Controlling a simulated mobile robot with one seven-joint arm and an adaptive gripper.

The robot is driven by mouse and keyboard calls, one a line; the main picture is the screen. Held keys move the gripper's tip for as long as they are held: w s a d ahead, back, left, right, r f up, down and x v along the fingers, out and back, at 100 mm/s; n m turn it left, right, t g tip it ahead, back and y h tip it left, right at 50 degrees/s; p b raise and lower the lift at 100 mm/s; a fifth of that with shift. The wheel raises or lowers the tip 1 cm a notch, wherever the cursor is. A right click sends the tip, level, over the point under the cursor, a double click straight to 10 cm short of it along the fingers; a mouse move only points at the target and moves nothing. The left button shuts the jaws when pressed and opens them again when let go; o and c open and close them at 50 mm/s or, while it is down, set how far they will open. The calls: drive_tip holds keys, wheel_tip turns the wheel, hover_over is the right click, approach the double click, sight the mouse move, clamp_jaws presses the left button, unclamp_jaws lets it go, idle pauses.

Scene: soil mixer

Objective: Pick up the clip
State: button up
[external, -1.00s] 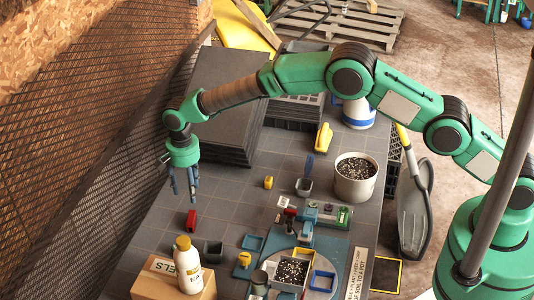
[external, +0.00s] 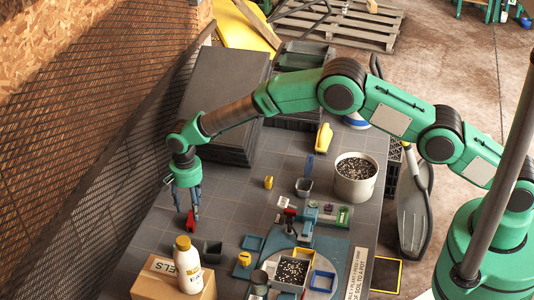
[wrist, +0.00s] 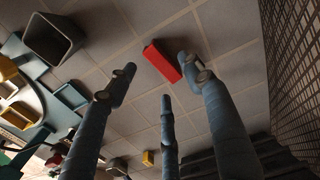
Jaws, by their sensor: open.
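A small red piece, likely the clip (external: 191,222), lies on the grey tiled tabletop near its left side. In the wrist view it is a red oblong bar (wrist: 162,62) lying just beyond the fingertips, between the left and right fingers. My gripper (external: 186,206) is open, pointing down, with its blue-grey fingers spread just above and behind the red piece. In the external view the fingers cover part of it. In the wrist view my gripper (wrist: 160,78) holds nothing, and the gap to the red piece is hard to judge.
A dark square pot (external: 212,251) stands close by at the lower right. A cardboard box (external: 160,281) with a white bottle (external: 187,266) is in front. A mesh wall (external: 85,170) runs along the left. A dark stack (external: 235,120) stands behind.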

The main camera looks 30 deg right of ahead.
sight(191, 222)
drive_tip(key=shift+f, duration=0.25)
drive_tip(key=shift+f, duration=0.1)
drive_tip(key=shift+w+d+f+b, duration=0.1)
drive_tip(key=shift+f+b, duration=0.35)
drive_tip(key=shift+f, duration=2.05)
drive_tip(key=c, duration=0.9)
